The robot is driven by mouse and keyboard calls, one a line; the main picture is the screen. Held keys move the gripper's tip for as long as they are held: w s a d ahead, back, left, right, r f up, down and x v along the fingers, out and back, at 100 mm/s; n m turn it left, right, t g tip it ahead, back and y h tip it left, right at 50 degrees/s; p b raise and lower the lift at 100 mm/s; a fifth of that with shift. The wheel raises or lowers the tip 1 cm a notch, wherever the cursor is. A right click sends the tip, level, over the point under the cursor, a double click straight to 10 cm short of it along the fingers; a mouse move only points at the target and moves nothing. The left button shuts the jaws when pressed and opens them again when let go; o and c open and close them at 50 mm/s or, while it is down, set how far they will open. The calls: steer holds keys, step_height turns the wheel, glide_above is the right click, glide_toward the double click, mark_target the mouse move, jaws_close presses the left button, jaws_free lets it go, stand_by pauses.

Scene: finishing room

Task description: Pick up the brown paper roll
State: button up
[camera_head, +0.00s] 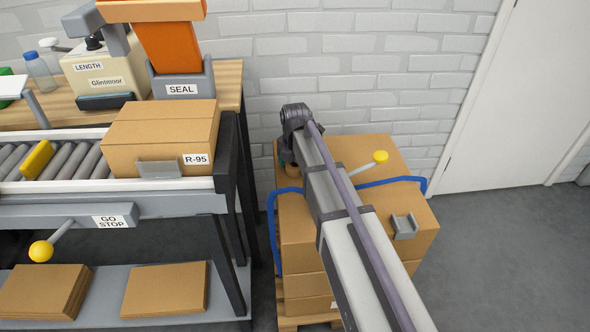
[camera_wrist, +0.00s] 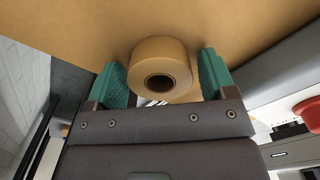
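The brown paper roll (camera_wrist: 160,48) shows in the wrist view as a short tan cylinder with a dark hollow core. It is on the brown cardboard surface between the two teal fingers of my gripper (camera_wrist: 160,76). In the head view my gripper (camera_head: 287,158) is at the far left part of the stacked cartons' top. A small part of the roll (camera_head: 292,171) shows there; my arm hides much of that area.
The carton stack (camera_head: 300,247) has a blue strap (camera_head: 272,230), a yellow-knobbed lever (camera_head: 380,157) and a grey bracket (camera_head: 405,227). At left, a roller conveyor (camera_head: 70,160) carries a carton marked R-95 (camera_head: 150,135). A white brick wall (camera_head: 330,60) stands close behind; floor is clear at right.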

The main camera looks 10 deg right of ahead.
steer(key=c, duration=0.7)
step_height(320, 180, up, 10)
steer(key=p, duration=1)
steer(key=shift+r, duration=0.2)
